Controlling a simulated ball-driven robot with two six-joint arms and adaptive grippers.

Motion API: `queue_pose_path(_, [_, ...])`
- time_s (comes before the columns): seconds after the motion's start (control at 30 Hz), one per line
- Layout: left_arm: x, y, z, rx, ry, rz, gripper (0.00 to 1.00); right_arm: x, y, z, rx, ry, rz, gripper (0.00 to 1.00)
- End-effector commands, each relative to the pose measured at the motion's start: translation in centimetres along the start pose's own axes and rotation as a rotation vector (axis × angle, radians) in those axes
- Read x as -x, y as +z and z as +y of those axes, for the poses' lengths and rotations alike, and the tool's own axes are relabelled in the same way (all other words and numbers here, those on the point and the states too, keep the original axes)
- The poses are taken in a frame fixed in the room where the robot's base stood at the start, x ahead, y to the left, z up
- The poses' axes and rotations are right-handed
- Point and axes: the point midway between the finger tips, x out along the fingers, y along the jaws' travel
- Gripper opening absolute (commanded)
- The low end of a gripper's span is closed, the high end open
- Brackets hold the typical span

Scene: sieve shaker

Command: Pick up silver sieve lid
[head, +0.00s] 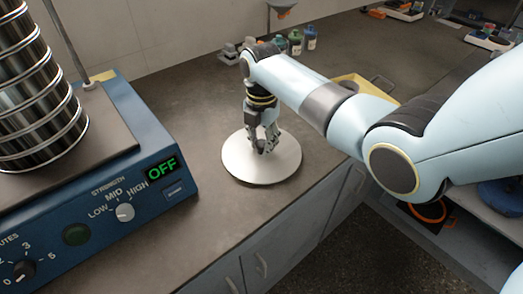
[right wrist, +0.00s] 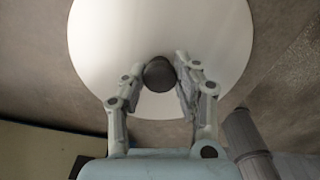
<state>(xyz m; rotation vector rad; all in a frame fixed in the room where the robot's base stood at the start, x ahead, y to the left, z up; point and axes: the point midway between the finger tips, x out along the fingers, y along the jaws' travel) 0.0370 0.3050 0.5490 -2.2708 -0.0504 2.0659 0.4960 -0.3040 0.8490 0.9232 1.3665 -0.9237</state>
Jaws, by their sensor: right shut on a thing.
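The silver sieve lid (head: 235,160) is a round, pale disc on the dark bench top, near its front edge, right of the shaker. In the right wrist view the lid (right wrist: 210,35) fills the upper middle, with a dark round knob (right wrist: 158,73) at its centre. My right gripper (head: 265,147) points down over the middle of the lid. Its fingers (right wrist: 160,82) stand on either side of the knob and are shut on it; the knob is mostly hidden in the head view. I cannot tell whether the lid is clear of the bench. My left gripper is not in view.
The blue sieve shaker (head: 150,135) with a stack of sieves (head: 35,100) stands at left, its display reading OFF. Small bottles (head: 296,42) stand behind my right arm. A yellow tray (head: 365,84) lies partly behind that arm. Bench between shaker and lid is clear.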

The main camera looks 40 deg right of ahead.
Motion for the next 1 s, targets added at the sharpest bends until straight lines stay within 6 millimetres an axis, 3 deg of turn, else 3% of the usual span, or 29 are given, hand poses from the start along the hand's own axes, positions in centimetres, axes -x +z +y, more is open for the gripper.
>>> queue_pose_path(0.27, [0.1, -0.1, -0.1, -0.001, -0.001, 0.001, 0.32, 0.6, 0.0, 0.1, 0.0, 0.001, -0.001, 0.0])
queue_pose_path(0.5, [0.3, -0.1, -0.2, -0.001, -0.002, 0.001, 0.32, 4.1, 0.1, 0.1, 0.001, 0.004, -0.003, 0.0])
queue_pose_path(0.8, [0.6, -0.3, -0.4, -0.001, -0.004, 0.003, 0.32, 8.1, 3.5, -6.0, -0.001, -0.001, -0.008, 0.0])
queue_pose_path(1.0, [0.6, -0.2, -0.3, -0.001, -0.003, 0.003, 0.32, 10.1, 5.1, -8.9, 0.0, -0.001, -0.004, 0.0])
